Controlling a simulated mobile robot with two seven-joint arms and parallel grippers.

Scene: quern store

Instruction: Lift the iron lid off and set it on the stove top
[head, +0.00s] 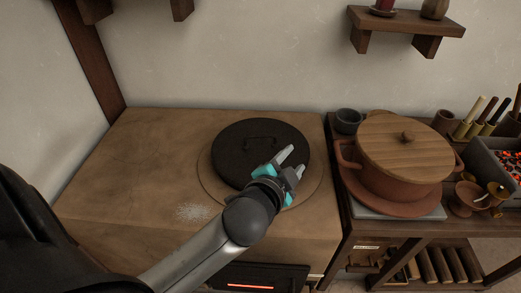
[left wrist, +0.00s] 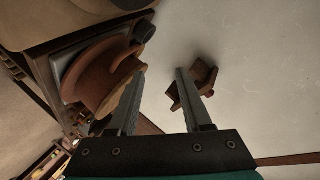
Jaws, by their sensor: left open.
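In the left wrist view the left gripper (left wrist: 159,76) shows two separated fingers, and the lid is not seen there. My right gripper is in neither view.
A terracotta pot (head: 390,185) with a wooden lid (head: 405,147) stands on the bench right of the stove; the pot also shows in the left wrist view (left wrist: 88,75). A small dark bowl (head: 348,120) sits behind it. White powder (head: 193,211) marks the stove; its left side is clear.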

